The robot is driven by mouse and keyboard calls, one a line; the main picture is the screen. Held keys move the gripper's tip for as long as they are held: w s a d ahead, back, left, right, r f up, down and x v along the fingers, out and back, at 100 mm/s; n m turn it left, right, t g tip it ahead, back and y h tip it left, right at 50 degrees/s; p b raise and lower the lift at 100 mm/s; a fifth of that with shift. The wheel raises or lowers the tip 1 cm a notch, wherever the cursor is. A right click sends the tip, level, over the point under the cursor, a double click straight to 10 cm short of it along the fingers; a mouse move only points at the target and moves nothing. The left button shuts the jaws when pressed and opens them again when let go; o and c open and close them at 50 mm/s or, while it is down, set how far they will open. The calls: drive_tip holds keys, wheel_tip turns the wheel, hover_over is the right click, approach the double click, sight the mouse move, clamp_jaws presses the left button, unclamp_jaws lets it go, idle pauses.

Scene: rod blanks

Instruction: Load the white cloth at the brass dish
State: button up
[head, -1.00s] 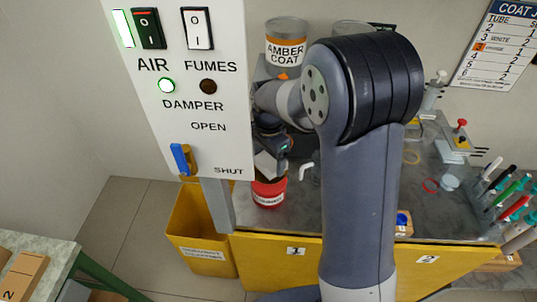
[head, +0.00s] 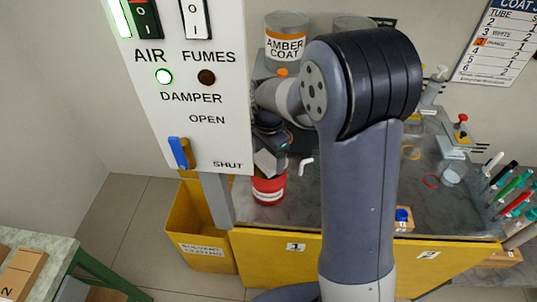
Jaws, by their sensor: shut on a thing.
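My gripper (head: 271,150) is partly hidden behind my own arm and the panel's edge. It is low over a red can (head: 268,190) with a white label on the bench. A pale, whitish piece (head: 266,163) shows at the gripper's end, just above the can's top; it looks like the white cloth, shut in the jaws. I cannot tell whether it touches the can. The can's top is mostly covered, and no brass dish can be made out.
A white control panel (head: 190,112) with a blue damper lever stands close left of the gripper. An amber coat tin (head: 286,45) is behind. A white bent piece (head: 306,167) lies right of the can. A yellow bin (head: 205,255) is below left.

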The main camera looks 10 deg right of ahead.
sight(269, 158)
drive_tip(key=shift+f+b, duration=0.7)
drive_tip(key=shift+f, duration=0.45)
idle(1.4)
idle(0.5)
drive_tip(key=shift+r+p, duration=2.7)
drive_tip(key=shift+r, duration=0.9)
drive_tip(key=shift+f, duration=0.1)
